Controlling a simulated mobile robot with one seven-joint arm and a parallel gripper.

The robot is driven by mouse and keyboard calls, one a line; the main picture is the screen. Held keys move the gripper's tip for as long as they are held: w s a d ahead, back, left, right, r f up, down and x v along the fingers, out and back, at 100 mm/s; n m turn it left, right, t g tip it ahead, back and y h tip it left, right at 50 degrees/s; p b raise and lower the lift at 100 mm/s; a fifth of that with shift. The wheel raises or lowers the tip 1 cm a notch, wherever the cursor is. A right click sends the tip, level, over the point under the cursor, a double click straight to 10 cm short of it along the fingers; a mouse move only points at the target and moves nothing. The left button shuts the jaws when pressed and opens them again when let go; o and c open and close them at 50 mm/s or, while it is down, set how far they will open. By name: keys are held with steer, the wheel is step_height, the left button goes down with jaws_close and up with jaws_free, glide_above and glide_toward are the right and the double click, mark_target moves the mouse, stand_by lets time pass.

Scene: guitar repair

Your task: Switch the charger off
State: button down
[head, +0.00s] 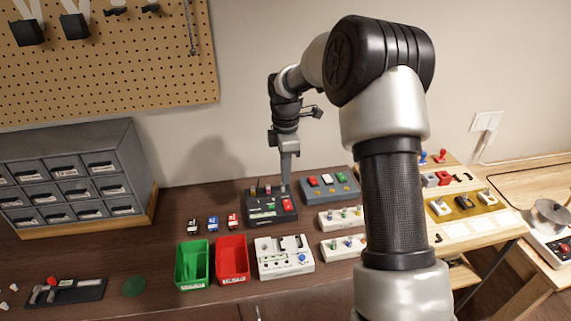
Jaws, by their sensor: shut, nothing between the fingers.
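A dark box (263,211) stands on the brown workbench below my arm. My gripper (286,182) is shut and empty, pointing down at the back right of this box, just behind the red part. I cannot tell whether the fingertips touch the box. The switch position is too small to make out.
A blue-grey box (329,187) with coloured switches stands to the right. White units (340,218) stand in front of it. Green (192,264) and red (232,260) bins and a white device (285,258) are nearer. A drawer cabinet (75,178) is at left.

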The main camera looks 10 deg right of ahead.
mark_target(286, 205)
step_height(286, 205, down, 8)
steer(key=shift+r, duration=0.1)
stand_by(0.4)
steer(key=shift+f, duration=0.25)
steer(key=shift+s, duration=0.2)
steer(key=shift+s+r, duration=0.1)
steer(key=shift+s, duration=0.55)
